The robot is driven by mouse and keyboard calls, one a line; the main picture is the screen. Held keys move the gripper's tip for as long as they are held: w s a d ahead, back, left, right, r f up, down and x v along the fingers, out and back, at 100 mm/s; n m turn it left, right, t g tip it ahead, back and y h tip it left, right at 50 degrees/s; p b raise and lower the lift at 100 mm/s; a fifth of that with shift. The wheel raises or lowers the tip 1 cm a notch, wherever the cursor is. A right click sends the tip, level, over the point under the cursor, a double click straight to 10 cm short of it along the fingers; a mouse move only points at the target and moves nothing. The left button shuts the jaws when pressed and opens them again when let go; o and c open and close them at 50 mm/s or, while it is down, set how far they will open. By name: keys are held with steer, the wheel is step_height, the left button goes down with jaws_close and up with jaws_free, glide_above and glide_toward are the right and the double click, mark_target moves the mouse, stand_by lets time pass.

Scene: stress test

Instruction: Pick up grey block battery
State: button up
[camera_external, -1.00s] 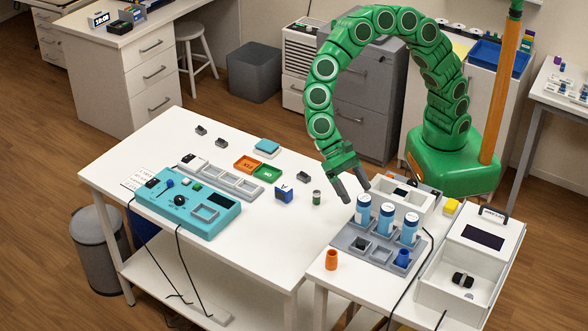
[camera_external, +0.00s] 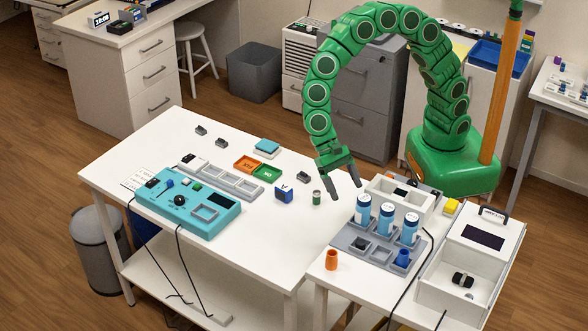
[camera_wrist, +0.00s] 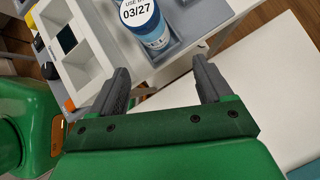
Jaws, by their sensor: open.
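Several small dark grey blocks lie on the white table: one grey block (camera_external: 303,177) right of the green tray, and two more grey blocks, a left one (camera_external: 201,130) and a right one (camera_external: 222,142), near the far edge. I cannot tell which is the grey block battery. My gripper (camera_external: 345,192) is open and empty, pointing down above the table's right end, right of the nearest grey block and apart from it. In the wrist view its fingers (camera_wrist: 162,76) are spread with nothing between them; no grey block shows there.
Blue-and-white bottles (camera_external: 386,218) stand in a grey rack (camera_external: 343,237) just right of my gripper. A green-banded cylinder (camera_external: 317,197) and a blue block (camera_external: 284,195) stand near the grey block. A teal device (camera_external: 226,213) is at left. The table's middle is fairly clear.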

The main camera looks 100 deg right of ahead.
mark_target(302, 172)
steer(key=w+d+f+m+h, duration=0.1)
steer(key=d+m, duration=0.1)
steer(key=d, duration=0.2)
steer(key=w+d+f+m+t+h, duration=0.1)
steer(key=w+d+m, duration=0.1)
steer(key=d+m, duration=0.1)
steer(key=w+d+f+m+t+h, duration=0.1)
steer(key=d+f+m, duration=0.1)
steer(key=d, duration=0.3)
steer(key=shift+w+d+m, duration=0.2)
steer(key=shift+d+m, duration=0.1)
steer(key=shift+d, duration=0.1)
steer(key=d+m+h, duration=0.1)
steer(key=d+m, duration=0.1)
steer(key=d, duration=0.2)
steer(key=w+d+f+m+t+h, duration=0.1)
steer(key=d+m, duration=0.1)
steer(key=d, duration=0.3)
steer(key=w+d+f+m+h, duration=0.1)
steer(key=d+m, duration=0.2)
steer(key=d, duration=0.1)
steer(key=shift+d+f+t+h, duration=0.15)
steer(key=shift+d+t+h, duration=0.25)
steer(key=shift+f, duration=1.25)
steer(key=shift+s+a+f, duration=0.1)
steer(key=shift+s+f, duration=0.05)
steer(key=shift+f, duration=1.2)
steer(key=shift+s+f, duration=0.1)
steer(key=shift+f, duration=1.25)
steer(key=shift+c, duration=0.3)
